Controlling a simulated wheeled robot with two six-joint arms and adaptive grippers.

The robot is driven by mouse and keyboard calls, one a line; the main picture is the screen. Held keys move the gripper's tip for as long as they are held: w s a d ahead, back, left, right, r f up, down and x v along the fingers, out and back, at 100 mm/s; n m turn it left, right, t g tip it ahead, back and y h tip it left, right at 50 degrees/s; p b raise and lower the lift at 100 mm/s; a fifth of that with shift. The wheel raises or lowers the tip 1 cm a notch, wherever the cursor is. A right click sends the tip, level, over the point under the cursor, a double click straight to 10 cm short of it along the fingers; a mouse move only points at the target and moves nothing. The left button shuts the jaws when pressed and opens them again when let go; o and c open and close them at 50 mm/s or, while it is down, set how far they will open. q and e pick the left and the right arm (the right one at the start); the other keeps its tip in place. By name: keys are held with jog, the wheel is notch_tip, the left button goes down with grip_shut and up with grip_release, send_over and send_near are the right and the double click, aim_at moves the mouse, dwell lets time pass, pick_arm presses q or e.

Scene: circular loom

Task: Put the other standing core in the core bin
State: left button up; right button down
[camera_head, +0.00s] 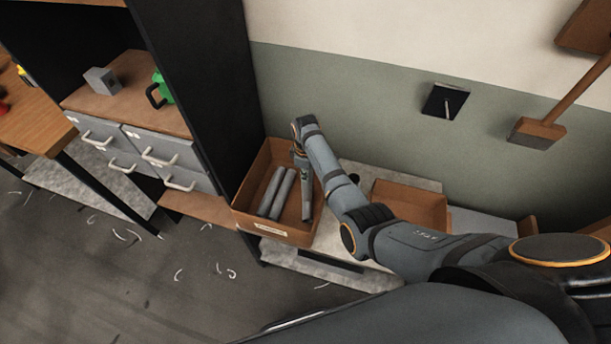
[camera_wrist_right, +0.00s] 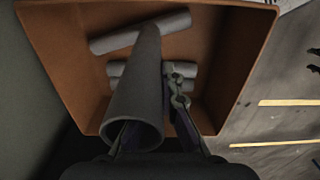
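The core bin is an open brown box (camera_head: 295,238) with a label on its front, beside the black shelf. My right gripper (camera_head: 303,165) is over the right part of the bin, pointing down. In the right wrist view, a grey hollow core (camera_wrist_right: 135,90) runs between the fingers of my right gripper (camera_wrist_right: 158,100), its open end near the camera. The right finger lies along it; the left one is mostly hidden. Behind it, lying cores (camera_wrist_right: 110,42) show inside the bin (camera_wrist_right: 240,60). My left gripper is out of view.
A second brown box (camera_head: 410,203) stands to the right on the pale surface, behind my right arm. A black shelf panel (camera_head: 205,80) rises left of the bin. Drawers (camera_head: 160,155) are farther left. White scraps lie on the dark floor.

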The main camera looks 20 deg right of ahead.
jog(key=shift+f, duration=0.55)
jog(key=c, duration=1.5)
grip_release()
notch_tip(320, 180, up, 13)
jog(key=shift+r+b, duration=0.15)
jog(key=shift+b, duration=0.2)
